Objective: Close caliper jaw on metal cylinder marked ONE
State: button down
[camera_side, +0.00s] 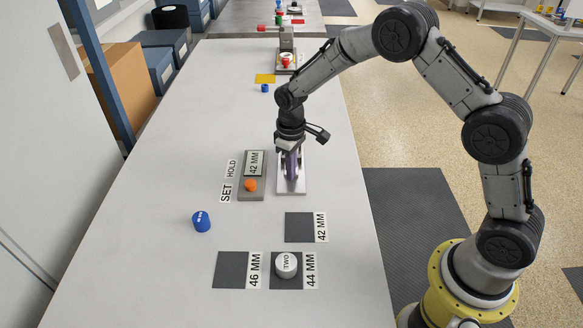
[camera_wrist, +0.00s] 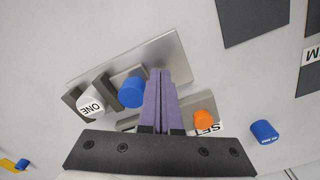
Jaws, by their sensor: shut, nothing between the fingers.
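The metal cylinder marked ONE (camera_wrist: 91,106) is pale with black letters and stands between two dark caliper jaws on a metal plate (camera_wrist: 160,52) in the wrist view. I cannot tell whether both jaws touch it. A blue round knob (camera_wrist: 132,92) is on the same plate, between the jaws and my gripper. My gripper (camera_wrist: 160,72) has purple fingers, shut and empty, just beside the blue knob. In the side view my gripper (camera_side: 292,177) points down over the pale caliper plate (camera_side: 292,187) and hides the cylinder and most of the caliper.
A grey unit with an orange knob (camera_side: 251,185) and a display (camera_side: 254,163) reading 42 MM is left of the plate. A white cylinder marked TWO (camera_side: 286,265) stands on the 44 MM pad. The 42 MM (camera_side: 298,227) and 46 MM (camera_side: 231,269) pads are bare. A blue cylinder (camera_side: 201,221) stands nearby.

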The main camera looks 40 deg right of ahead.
jog(key=shift+a+r, duration=0.1)
jog(key=shift+r, duration=0.05)
notch_tip(320, 180, up, 8)
dwell(0.7)
jog(key=shift+s, duration=0.1)
dwell(0.8)
